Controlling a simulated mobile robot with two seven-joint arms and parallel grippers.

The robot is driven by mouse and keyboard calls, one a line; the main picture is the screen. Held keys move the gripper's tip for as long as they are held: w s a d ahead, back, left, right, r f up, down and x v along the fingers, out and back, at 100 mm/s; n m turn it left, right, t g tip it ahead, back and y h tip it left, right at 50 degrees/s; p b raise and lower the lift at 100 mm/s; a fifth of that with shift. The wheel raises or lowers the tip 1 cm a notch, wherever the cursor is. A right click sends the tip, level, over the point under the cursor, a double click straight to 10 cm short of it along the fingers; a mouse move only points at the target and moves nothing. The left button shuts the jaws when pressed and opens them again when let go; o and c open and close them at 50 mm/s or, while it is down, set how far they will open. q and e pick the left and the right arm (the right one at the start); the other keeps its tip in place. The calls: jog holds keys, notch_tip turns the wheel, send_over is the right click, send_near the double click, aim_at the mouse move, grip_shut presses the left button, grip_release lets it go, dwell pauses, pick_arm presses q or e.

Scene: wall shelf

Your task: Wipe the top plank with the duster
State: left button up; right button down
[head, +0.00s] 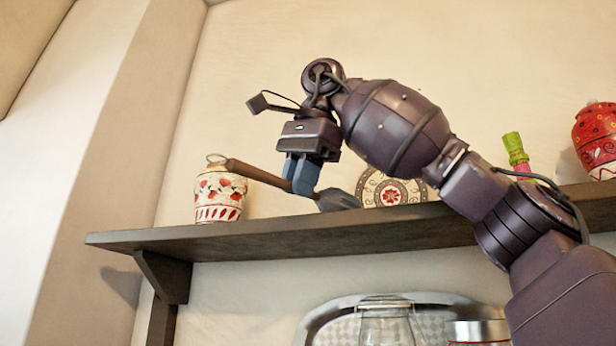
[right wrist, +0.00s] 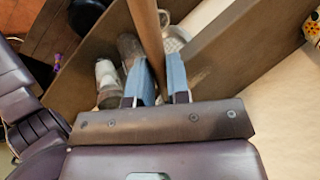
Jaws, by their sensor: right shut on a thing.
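The top plank (head: 260,236) is a dark brown wooden shelf on the wall, seen from below in the head view. My right gripper (head: 302,176) is above the plank, with its blue fingers shut on the brown handle of the duster (head: 256,173). The duster is tilted, with the handle end up to the left and the grey head (head: 338,201) down to the right, close to the plank. I cannot tell whether the head touches it. In the right wrist view the handle (right wrist: 150,35) runs between the fingers (right wrist: 161,80). My left gripper is not in view.
On the plank stand a red-and-white patterned jar (head: 219,195) at left, a decorated round plate (head: 385,190) behind the duster head, a green-and-pink item (head: 516,153) and a red ornament (head: 597,140) at right. Glass jars (head: 387,322) and a tray (head: 335,318) show below.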

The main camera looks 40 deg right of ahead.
jog(key=shift+w+a+f, duration=0.1)
jog(key=shift+w+a, duration=0.3)
jog(key=shift+w, duration=0.4)
jog(key=shift+w+a+f, duration=0.1)
jog(key=shift+w+a, duration=0.3)
jog(key=shift+w, duration=0.35)
jog(key=w+a, duration=0.4)
jog(key=w, duration=0.4)
jog(key=w+a, duration=0.3)
jog(key=w, duration=0.5)
jog(key=shift+a, duration=0.4)
dwell(0.5)
